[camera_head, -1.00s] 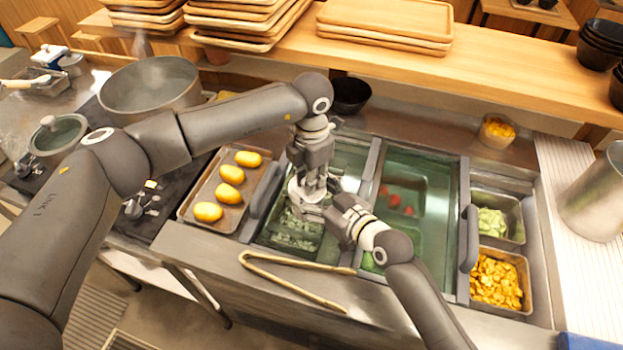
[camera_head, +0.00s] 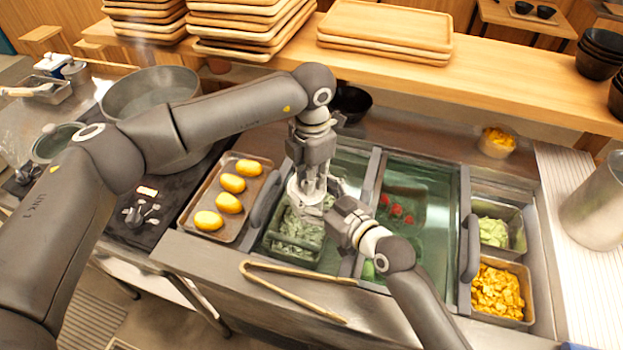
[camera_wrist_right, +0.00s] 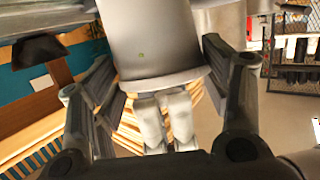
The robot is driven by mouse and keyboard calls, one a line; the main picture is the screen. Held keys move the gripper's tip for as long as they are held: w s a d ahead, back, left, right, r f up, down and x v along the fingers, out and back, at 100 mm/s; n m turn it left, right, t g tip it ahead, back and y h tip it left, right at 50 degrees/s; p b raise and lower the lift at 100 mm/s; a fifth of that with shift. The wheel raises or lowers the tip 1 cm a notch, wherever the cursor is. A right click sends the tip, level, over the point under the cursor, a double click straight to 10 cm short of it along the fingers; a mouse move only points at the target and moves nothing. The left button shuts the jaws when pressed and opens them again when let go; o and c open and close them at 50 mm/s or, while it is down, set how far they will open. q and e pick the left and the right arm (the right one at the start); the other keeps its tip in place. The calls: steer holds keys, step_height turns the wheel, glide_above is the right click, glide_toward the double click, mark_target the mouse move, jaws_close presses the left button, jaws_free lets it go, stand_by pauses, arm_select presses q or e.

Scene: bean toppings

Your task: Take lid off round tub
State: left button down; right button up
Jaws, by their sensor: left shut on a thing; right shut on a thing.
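The round tub (camera_head: 303,198) is small and pale and sits between my two grippers, above the left part of the counter. In the right wrist view its smooth grey side (camera_wrist_right: 155,42) fills the space between my right gripper's fingers. My left gripper (camera_head: 314,180) points down from above with its fingers shut at the tub's top. Its pale fingers also show against the tub's end in the wrist view (camera_wrist_right: 165,120). My right gripper (camera_head: 336,212) is shut on the tub from the right side. The lid is mostly hidden by the left fingers; I cannot tell whether a gap separates it from the tub.
Below are a bin of shredded greens (camera_head: 292,238) and a glass-covered well (camera_head: 425,190). Wooden tongs (camera_head: 290,293) lie at the counter front. A tray of yellow buns (camera_head: 222,222) is left; pans of green and yellow toppings (camera_head: 497,290) are right. A pot (camera_head: 150,88) stands back left.

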steer(key=o, duration=1.5)
steer(key=shift+g+h, duration=0.3)
steer(key=shift+g, duration=0.1)
steer(key=f, duration=0.2)
steer(key=d+f, duration=0.1)
steer(key=f, duration=0.1)
steer(key=shift+s, duration=0.4)
steer(key=shift+a+r, duration=0.1)
steer(key=shift+a, duration=0.05)
steer(key=shift+r, duration=0.15)
steer(key=v, duration=1.1)
steer(key=shift+s+d, duration=0.3)
